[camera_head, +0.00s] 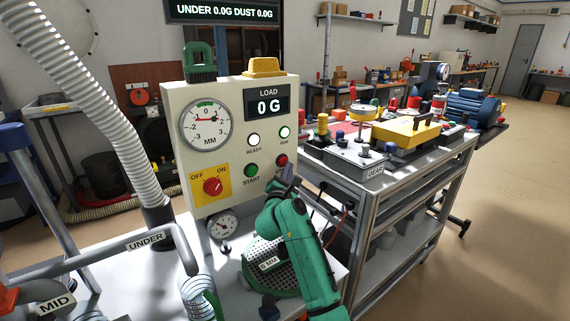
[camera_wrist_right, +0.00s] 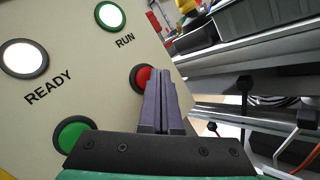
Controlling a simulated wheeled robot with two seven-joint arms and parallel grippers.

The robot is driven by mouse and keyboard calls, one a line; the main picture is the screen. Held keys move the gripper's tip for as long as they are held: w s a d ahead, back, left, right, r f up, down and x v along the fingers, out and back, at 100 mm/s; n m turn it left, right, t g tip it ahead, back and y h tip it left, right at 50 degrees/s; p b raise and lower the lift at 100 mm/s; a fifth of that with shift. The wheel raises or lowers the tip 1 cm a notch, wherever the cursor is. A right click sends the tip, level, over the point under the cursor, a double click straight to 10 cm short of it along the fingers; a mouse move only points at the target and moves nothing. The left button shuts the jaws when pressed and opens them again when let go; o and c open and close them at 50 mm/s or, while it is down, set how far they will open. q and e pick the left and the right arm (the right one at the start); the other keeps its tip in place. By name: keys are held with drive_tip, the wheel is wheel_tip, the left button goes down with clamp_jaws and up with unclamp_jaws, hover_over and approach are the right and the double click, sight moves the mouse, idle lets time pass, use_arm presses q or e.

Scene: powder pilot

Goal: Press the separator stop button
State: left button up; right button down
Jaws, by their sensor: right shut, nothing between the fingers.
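The pale control panel (camera_head: 189,165) stands upright on the bench. A red button (camera_head: 281,159) sits at its lower right, beside the green START button (camera_head: 251,170) and below the RUN lamp (camera_head: 285,132). No label for the red button can be read. My right gripper (camera_head: 287,174) is shut and empty, just in front of and below the red button. In the right wrist view its closed fingers (camera_wrist_right: 163,90) cover the right part of the red button (camera_wrist_right: 141,77). I cannot tell whether they touch it. My left gripper is not in view.
The yellow OFF/ON switch (camera_head: 212,186) is left of the buttons. The READY lamp (camera_head: 253,140) is lit white, as is RUN. The load display (camera_head: 267,103) reads 0 G. A grey cart (camera_head: 367,190) with a gear fixture stands close on the right. A perforated drum (camera_head: 262,262) is below.

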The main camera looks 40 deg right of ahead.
drive_tip(key=shift+w, duration=0.45)
idle(0.3)
drive_tip(key=shift+s+p, duration=0.45)
drive_tip(key=shift+s, duration=0.5)
drive_tip(key=s+p, duration=0.3)
drive_tip(key=s, duration=0.3)
